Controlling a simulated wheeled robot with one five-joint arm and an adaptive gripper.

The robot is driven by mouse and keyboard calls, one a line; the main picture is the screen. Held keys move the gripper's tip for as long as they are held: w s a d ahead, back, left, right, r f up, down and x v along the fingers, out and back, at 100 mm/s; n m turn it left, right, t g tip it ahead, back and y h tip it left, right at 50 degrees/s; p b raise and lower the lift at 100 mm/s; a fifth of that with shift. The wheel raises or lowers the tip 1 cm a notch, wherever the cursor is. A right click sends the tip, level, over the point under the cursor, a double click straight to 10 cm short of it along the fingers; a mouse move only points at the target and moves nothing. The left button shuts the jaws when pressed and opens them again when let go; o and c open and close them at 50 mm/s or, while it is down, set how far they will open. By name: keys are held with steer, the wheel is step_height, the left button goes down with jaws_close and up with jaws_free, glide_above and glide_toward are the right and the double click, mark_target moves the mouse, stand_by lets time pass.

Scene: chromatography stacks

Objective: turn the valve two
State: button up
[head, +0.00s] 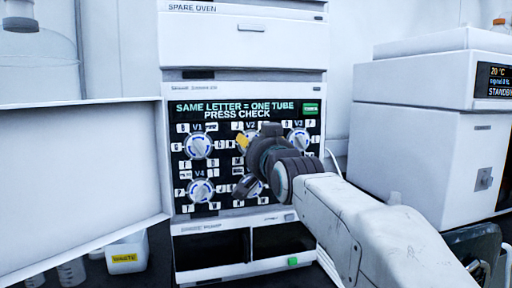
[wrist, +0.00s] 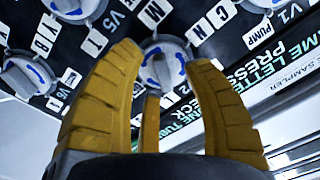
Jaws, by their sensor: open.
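The valve two knob (wrist: 163,68) is a round white knob with blue arc marks. It shows in the wrist view between the tips of my yellow-fingered gripper (wrist: 166,58). The fingers are spread and nothing is held; whether they touch the knob I cannot tell. In the head view, my gripper (head: 243,144) is at the V2 position on the black valve panel (head: 222,167), just under the V2 label (head: 250,125). My gripper and wrist hide the V2 knob there.
Knobs V1 (head: 198,145), V3 (head: 298,139) and V4 (head: 201,190) surround it; a lower knob is partly hidden behind my wrist. A green-lit button (head: 311,109) is at upper right. A white panel (head: 80,180) stands left, a white instrument (head: 425,150) right.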

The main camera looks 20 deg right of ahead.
steer(key=shift+o, duration=0.3)
steer(key=shift+w, duration=0.1)
jaws_close()
